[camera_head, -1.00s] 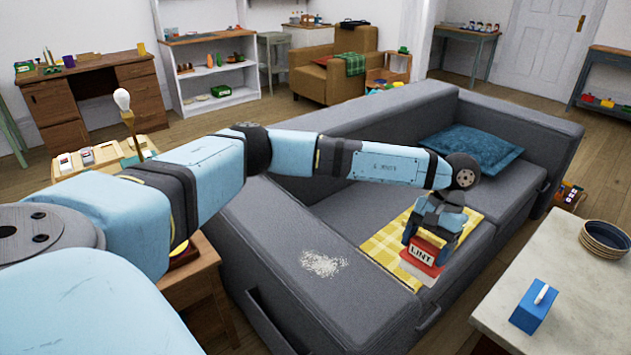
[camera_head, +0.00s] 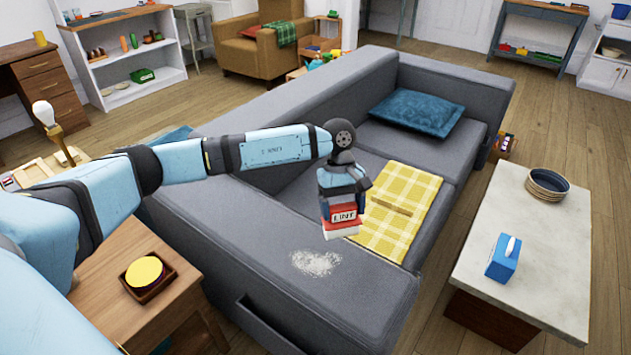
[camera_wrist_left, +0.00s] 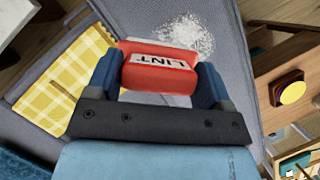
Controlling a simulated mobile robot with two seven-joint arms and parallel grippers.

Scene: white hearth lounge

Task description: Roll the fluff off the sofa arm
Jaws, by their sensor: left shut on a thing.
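The white fluff (camera_head: 315,262) lies in a loose patch on top of the grey sofa arm (camera_head: 350,292) nearest me. My left gripper (camera_head: 340,208) is shut on the red lint roller (camera_head: 342,218), which has a white label reading LINT and a pale lower part. In the head view the roller is just behind the fluff, near the arm's inner edge; I cannot tell whether it touches the sofa. In the left wrist view the roller (camera_wrist_left: 160,68) sits between both fingers, and the fluff (camera_wrist_left: 188,36) shows just beyond it, partly hidden. My right gripper is not in view.
A yellow checked cloth (camera_head: 408,205) lies on the seat, with a blue cushion (camera_head: 416,112) farther back. A coffee table (camera_head: 540,265) at right holds a blue box (camera_head: 503,258) and stacked bowls (camera_head: 546,184). A wooden side table (camera_head: 110,295) stands left of the sofa arm.

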